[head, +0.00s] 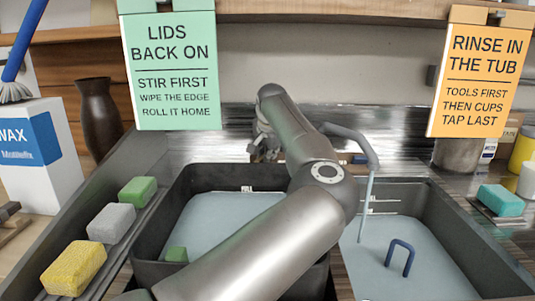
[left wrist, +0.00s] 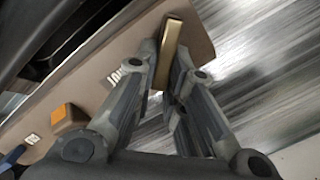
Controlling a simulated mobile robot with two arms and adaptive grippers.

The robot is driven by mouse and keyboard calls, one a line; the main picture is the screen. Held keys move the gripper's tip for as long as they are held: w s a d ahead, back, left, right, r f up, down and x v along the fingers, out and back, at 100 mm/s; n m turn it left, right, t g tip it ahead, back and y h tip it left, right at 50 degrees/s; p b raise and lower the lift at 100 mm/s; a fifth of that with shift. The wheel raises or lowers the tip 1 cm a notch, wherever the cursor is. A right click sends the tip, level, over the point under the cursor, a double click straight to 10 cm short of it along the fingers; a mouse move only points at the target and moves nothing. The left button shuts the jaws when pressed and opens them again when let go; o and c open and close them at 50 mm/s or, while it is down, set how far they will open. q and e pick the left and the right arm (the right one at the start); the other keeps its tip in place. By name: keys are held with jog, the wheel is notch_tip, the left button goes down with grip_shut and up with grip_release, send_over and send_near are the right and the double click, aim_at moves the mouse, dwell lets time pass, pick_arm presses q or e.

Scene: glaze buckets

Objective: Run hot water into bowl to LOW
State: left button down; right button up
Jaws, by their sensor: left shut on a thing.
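My left gripper (head: 264,150) reaches behind the basins to the tap panel. In the left wrist view its fingers (left wrist: 166,62) are shut on a brass-coloured lever (left wrist: 171,45) on the brown panel (left wrist: 112,70). The grey spout (head: 350,138) points over the right basin (head: 432,200), and a thin pale blue stream (head: 366,205) falls into it. Pale blue water (head: 425,262) lies in that basin below white level marks (head: 378,198); the mark words are too small to read. The left basin (head: 178,200) also holds pale water, partly hidden by my arm. My right gripper is out of view.
A blue bent handle (head: 400,250) stands up in the right basin's water. Yellow (head: 73,268), grey (head: 111,222) and green (head: 138,190) sponges line the left ledge. Two signs hang above. A teal sponge (head: 500,200) lies right.

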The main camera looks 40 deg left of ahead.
pick_arm(q)
jog(key=shift+m, duration=0.3)
jog(key=shift+d, duration=0.1)
jog(key=shift+d+f+m+b, duration=0.15)
jog(key=shift+m+b, duration=0.3)
jog(key=shift+m, duration=0.35)
jog(key=m+b, duration=0.1)
jog(key=m, duration=0.2)
jog(key=m+b, duration=0.1)
jog(key=m, duration=0.1)
jog(key=shift+s+d+f+m+y+b, duration=0.2)
jog(key=shift+d+f+m+y+b, duration=0.1)
jog(key=shift+d+b, duration=0.05)
jog(key=shift+m, duration=0.5)
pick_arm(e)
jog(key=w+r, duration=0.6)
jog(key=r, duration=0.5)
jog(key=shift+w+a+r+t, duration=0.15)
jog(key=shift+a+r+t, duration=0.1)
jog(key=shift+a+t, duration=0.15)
pick_arm(q)
jog(key=c, duration=1.5)
grip_release()
jog(key=shift+s+d+r, duration=0.1)
